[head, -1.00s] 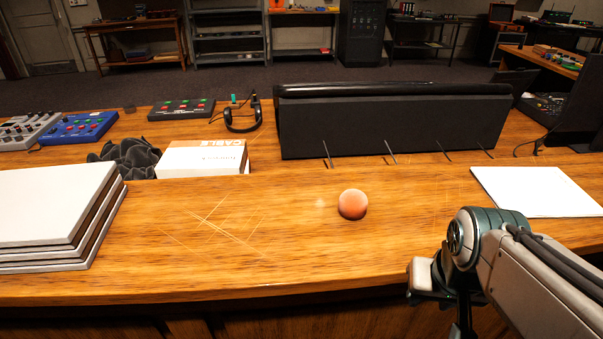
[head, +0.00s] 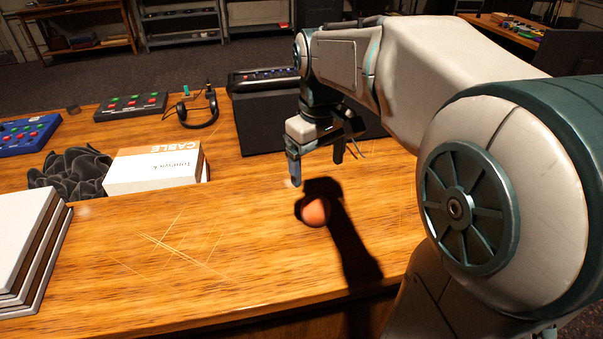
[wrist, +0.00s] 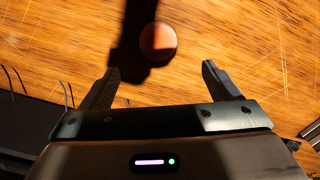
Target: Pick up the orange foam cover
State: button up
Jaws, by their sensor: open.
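The orange foam cover (head: 315,211) is a small round ball on the wooden desk, partly in the shadow of my arm. In the wrist view the foam cover (wrist: 158,41) lies beyond the fingertips, roughly midway between them. My gripper (head: 316,168) is above the desk, a little farther back than the ball in the head view, with nothing between its fingers. The wrist view shows my gripper (wrist: 165,70) with its two dark fingers spread wide apart. It is not touching the ball.
A black console (head: 262,125) stands behind my gripper. A white cable box (head: 155,168), dark crumpled foam (head: 70,172) and headphones (head: 197,112) are to the left. A stack of white-topped boards (head: 30,240) is at the front left. The desk around the ball is clear.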

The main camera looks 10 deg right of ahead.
aim_at(315, 199)
jog(key=f, duration=0.8)
jog(key=shift+w+d+f, duration=0.15)
jog(key=shift+w+f, duration=0.2)
jog(key=shift+w, duration=0.05)
jog(key=shift+w+f+p, duration=0.2)
jog(key=shift+f+p, duration=0.15)
jog(key=shift+f, duration=1.95)
jog(key=c, duration=1)
